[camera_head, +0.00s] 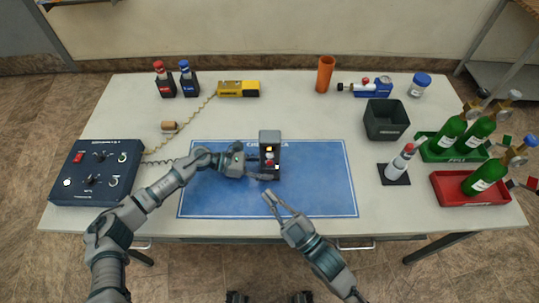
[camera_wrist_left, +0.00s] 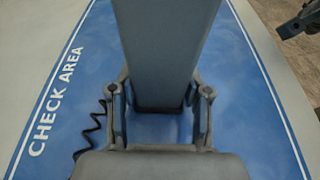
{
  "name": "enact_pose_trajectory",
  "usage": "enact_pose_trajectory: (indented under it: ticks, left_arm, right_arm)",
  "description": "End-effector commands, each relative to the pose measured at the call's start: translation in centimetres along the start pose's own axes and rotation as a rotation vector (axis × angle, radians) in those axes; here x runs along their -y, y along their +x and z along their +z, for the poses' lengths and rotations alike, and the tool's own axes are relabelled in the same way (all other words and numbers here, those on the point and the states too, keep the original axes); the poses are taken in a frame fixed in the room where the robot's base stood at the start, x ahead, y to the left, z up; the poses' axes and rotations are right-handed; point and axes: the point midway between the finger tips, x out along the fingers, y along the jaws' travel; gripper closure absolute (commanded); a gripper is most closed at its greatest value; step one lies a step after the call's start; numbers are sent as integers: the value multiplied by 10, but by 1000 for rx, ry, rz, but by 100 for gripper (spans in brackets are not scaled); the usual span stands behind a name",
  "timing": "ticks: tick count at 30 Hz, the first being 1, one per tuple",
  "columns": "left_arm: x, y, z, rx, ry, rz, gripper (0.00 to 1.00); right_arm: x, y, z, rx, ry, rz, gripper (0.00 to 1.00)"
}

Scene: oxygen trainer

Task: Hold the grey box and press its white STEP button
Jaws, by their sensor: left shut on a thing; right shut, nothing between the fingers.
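The grey box (camera_head: 270,135) stands upright on the blue check-area mat (camera_head: 320,180). Its dark face has a yellow spot near the top, red and pale parts below, and a small white spot at the lower right, which may be the STEP button (camera_head: 276,167). My left gripper (camera_head: 262,162) is shut on the box from its left side. In the left wrist view the box is a plain grey block (camera_wrist_left: 165,45) between the fingers. My right gripper (camera_head: 270,193) is shut and empty, just in front of and below the box, apart from it. Its tip also shows in the left wrist view (camera_wrist_left: 290,28).
A blue control box (camera_head: 97,170) with a coiled cord stands at left. A yellow device (camera_head: 238,88), orange cup (camera_head: 325,74) and dark bin (camera_head: 386,119) are behind. Green bottles in a green tray (camera_head: 440,155) and red tray (camera_head: 450,190) stand right. The mat's right half is clear.

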Motion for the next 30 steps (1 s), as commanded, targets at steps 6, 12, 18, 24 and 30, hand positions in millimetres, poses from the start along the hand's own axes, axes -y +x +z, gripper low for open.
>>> enact_pose_trajectory:
  ticks: [6,12,18,24,30]
  left_arm:
    - [0,0,0,0,-1,0,72]
    - [0,0,0,0,0,0,72]
    - [0,0,0,0,0,0,72]
    - [0,0,0,0,0,0,72]
    - [0,0,0,0,0,0,72]
  right_arm:
    - [-12,16,11,0,-2,1,100]
    - [-26,36,26,-1,-3,1,100]
    - [-38,52,37,-1,-2,0,100]
    - [-43,59,43,0,-1,0,100]
    - [-44,60,43,0,0,0,100]
